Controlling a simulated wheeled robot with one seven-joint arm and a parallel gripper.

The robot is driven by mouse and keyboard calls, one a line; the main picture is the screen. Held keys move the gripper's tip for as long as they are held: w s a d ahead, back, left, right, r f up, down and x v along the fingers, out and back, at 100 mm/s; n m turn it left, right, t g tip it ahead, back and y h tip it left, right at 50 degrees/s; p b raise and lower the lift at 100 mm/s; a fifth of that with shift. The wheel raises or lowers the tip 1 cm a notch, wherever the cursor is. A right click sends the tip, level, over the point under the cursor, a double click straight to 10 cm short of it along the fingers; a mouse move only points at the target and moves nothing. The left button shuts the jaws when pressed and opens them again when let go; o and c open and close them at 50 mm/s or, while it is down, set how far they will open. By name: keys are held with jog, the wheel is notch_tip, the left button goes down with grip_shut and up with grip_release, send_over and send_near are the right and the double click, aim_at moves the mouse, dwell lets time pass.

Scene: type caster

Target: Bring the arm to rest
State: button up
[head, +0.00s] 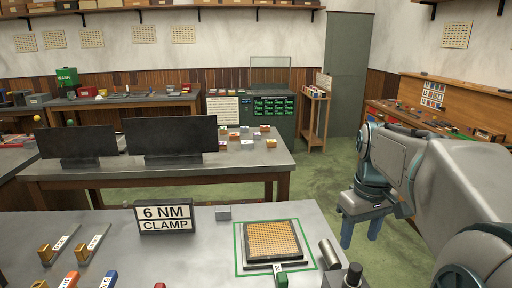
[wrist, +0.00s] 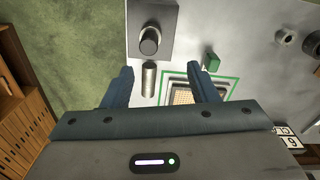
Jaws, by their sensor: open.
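My gripper (head: 359,232) hangs at the right of the head view, fingers pointing down, with the green floor behind it. In the wrist view its two blue fingers (wrist: 160,85) are spread apart with nothing between them. My grey arm comes in from the right edge. The dark tray with a gold grid (head: 272,240) lies inside a green outline on the near bench, left of my gripper. It shows partly in the wrist view (wrist: 183,97), cut off by the gripper body.
On the near bench (head: 210,260) are a "6 NM CLAMP" sign (head: 164,217), a grey cylinder (head: 329,254), a dark post (head: 353,274), a green block (head: 281,279) and several labelled pieces at left. Behind stands a table with two dark screens (head: 171,140). Green floor (head: 325,185) is free beyond.

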jog(key=s+a+f+m+t, duration=0.2)
jog(key=s+a+f, duration=0.7)
jog(key=s+a, duration=0.1)
jog(key=shift+s+a+f+m, duration=0.15)
jog(key=shift+s+f+m, duration=0.2)
jog(key=shift+s+m, duration=0.05)
dwell(1.1)
